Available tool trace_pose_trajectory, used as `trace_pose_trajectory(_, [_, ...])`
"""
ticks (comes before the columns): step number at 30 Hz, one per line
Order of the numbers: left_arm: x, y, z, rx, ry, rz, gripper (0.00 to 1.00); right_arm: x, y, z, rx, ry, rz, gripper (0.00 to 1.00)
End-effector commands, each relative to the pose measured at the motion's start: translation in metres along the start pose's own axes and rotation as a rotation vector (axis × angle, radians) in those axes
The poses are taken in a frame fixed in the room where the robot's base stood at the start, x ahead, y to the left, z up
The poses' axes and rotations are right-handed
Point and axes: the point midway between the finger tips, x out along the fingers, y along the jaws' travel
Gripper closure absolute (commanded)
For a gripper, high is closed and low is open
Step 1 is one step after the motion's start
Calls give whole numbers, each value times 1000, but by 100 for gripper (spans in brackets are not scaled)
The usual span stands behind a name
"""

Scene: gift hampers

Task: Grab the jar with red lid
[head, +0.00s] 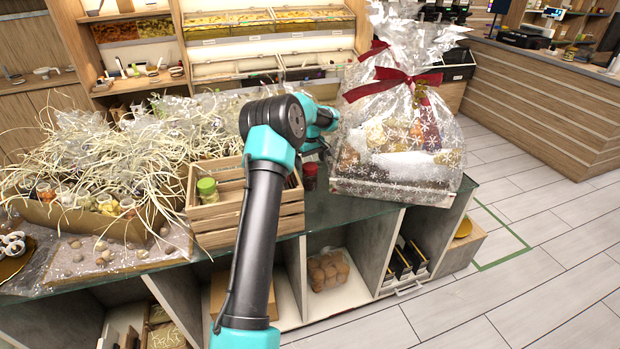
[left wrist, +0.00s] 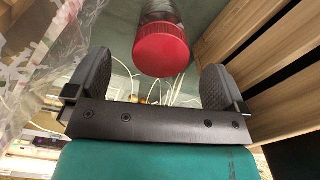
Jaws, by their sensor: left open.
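The jar with the red lid (head: 310,170) stands on the glass counter, between the wooden crate and the wrapped hamper. In the left wrist view the jar's red lid (left wrist: 161,48) faces the camera, and its clear body extends beyond it. My left gripper (left wrist: 158,75) is open, with one dark finger on each side of the lid's near edge. No contact between fingers and jar shows. In the head view my left arm (head: 265,210) partly hides the crate, and its gripper is close to the jar. My right gripper does not show.
The wooden crate (head: 217,215) holding a green-lidded jar (head: 207,190) stands close on the left. The wrapped gift hamper (head: 395,120) with a red ribbon stands close on the right. Straw-like filler (head: 100,160) covers the counter's left side. The counter's glass front edge (head: 330,222) is nearby.

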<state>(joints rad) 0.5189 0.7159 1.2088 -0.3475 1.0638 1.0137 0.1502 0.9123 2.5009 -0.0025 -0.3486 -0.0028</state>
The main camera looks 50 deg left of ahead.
Motion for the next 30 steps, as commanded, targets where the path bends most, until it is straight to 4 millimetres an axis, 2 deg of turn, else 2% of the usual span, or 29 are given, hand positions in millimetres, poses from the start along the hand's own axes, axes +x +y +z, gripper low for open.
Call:
trace_pose_trajectory(13, [7,0,0,0,-1,-1,1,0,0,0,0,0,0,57])
trace_pose_trajectory(24, [50,-1,-5,0,-1,-1,1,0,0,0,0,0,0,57])
trace_pose_trajectory(30, [55,-1,-5,0,1,1,1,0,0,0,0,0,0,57])
